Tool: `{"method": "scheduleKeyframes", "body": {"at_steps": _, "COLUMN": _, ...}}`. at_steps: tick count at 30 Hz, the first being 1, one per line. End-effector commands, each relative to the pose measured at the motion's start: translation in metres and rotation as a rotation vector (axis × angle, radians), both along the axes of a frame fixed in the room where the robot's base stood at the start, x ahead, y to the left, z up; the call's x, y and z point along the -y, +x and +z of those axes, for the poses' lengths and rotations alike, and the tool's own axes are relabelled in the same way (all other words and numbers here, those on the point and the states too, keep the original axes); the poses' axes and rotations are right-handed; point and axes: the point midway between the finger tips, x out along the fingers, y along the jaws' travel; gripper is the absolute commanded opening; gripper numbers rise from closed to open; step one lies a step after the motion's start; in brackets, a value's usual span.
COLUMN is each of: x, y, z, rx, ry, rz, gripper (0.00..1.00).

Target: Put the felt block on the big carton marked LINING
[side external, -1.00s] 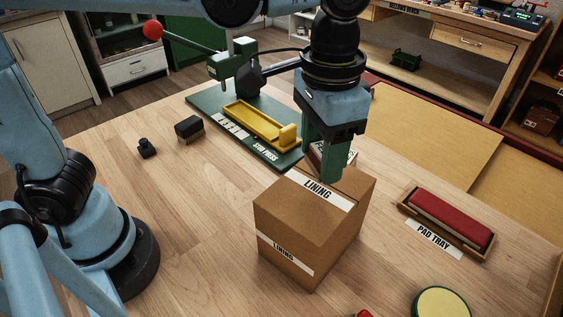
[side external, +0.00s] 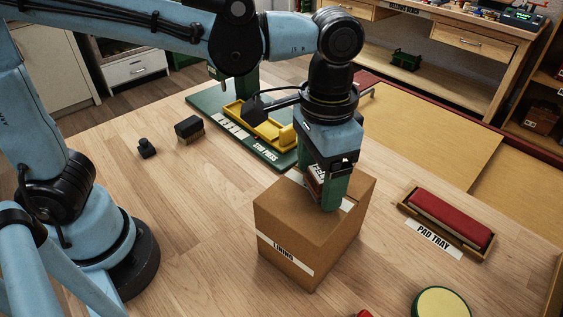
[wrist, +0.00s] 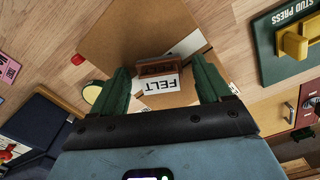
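The big carton marked LINING (side external: 283,225) is a brown box standing on the bench; its top also shows in the wrist view (wrist: 112,38). The felt block, a small dark red-brown block with a white FELT label (wrist: 160,70), is at the carton's top, between my fingertips. It is partly visible in the side view (side external: 316,180). My gripper (wrist: 161,68) has green fingers, one on each side of the block, with narrow gaps showing, so it looks open. In the side view my gripper (side external: 329,193) is low over the carton, and the near finger hides part of the block.
A green stud press base (side external: 205,100) with a yellow tray (side external: 252,120) is behind the carton. A pad tray with a red pad (side external: 450,217) is at right. A round green-rimmed pad (side external: 441,303) is in front.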

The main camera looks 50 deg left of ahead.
Motion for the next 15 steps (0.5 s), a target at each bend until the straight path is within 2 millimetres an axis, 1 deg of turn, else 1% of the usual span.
{"method": "scheduleKeyframes", "body": {"at_steps": 10, "x": 0.0, "y": 0.0, "z": 0.003, "rx": 0.0, "ry": 0.0, "rz": 0.0, "gripper": 0.78}}
{"method": "scheduleKeyframes", "body": {"at_steps": 13, "x": 0.0, "y": 0.0, "z": 0.01, "rx": 0.0, "ry": 0.0, "rz": 0.0, "gripper": 0.78}}
{"method": "scheduleKeyframes", "body": {"at_steps": 15, "x": 0.0, "y": 0.0, "z": 0.019, "rx": 0.0, "ry": 0.0, "rz": 0.0, "gripper": 0.78}}
